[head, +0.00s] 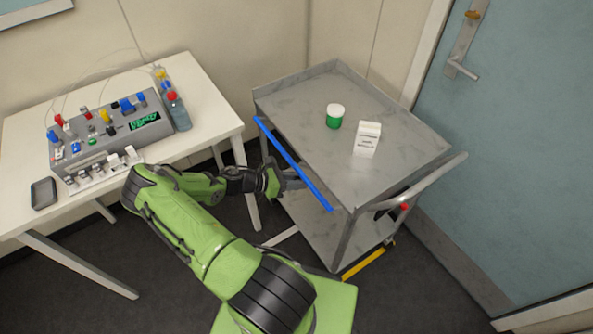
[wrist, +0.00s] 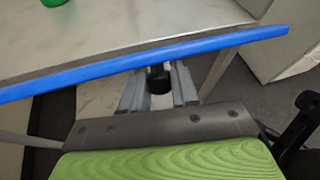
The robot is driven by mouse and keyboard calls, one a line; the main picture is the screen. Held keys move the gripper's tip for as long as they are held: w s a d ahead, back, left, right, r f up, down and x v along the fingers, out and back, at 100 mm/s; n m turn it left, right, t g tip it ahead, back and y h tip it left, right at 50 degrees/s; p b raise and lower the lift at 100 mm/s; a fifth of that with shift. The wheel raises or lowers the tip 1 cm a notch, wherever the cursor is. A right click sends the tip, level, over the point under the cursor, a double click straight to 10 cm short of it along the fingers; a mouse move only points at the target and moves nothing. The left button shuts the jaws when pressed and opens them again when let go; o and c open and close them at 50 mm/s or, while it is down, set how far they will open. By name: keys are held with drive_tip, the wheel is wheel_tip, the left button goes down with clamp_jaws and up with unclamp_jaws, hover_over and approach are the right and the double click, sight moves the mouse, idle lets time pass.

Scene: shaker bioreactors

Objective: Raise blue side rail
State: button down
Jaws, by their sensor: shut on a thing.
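The blue side rail (head: 284,152) runs along the near left side of the grey cart (head: 300,98), close to the edge of its top shelf. My gripper (head: 300,181) reaches the rail from the left and is shut on it near its middle. In the wrist view the blue rail (wrist: 210,45) crosses in front of my gripper's fingers (wrist: 160,80), slightly tilted, and hides their tips. The shelf surface shows just beyond the rail.
A green jar with a white lid (head: 335,116) and a white box (head: 366,139) stand on the cart top. The cart's handle (head: 420,185) is at the right. A white table (head: 190,90) with a control device (head: 110,128) and bottles stands left. A blue door (head: 530,130) is at right.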

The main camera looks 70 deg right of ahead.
sight(301, 172)
drive_tip(key=p, duration=0.1)
drive_tip(key=r+t+y+p, duration=0.1)
drive_tip(key=p, duration=0.1)
drive_tip(key=r+t+y+p, duration=0.1)
drive_tip(key=shift+s+d+r+p, duration=0.2)
drive_tip(key=shift+d+r+p, duration=0.05)
drive_tip(key=shift+p, duration=0.05)
drive_tip(key=t+y+p, duration=0.1)
drive_tip(key=r+t+p, duration=0.1)
drive_tip(key=p, duration=0.1)
drive_tip(key=shift+s+d+n+y, duration=0.25)
drive_tip(key=shift+d+n+y, duration=0.1)
drive_tip(key=shift+n+y, duration=0.05)
drive_tip(key=shift+s+d+r+t+y+p, duration=0.2)
drive_tip(key=shift+t+y+p, duration=0.2)
drive_tip(key=shift+t+p, duration=0.1)
drive_tip(key=shift+s+d+r+t+y+p, duration=0.15)
drive_tip(key=shift+d+r+t+y+p, duration=0.05)
drive_tip(key=shift+t+y+p, duration=0.25)
drive_tip(key=shift+s+d+r+n+t+y, duration=0.2)
drive_tip(key=shift+s+d+n+t+y, duration=0.25)
drive_tip(key=shift+t+y, duration=0.4)
drive_tip(key=c, duration=1)
unclamp_jaws()
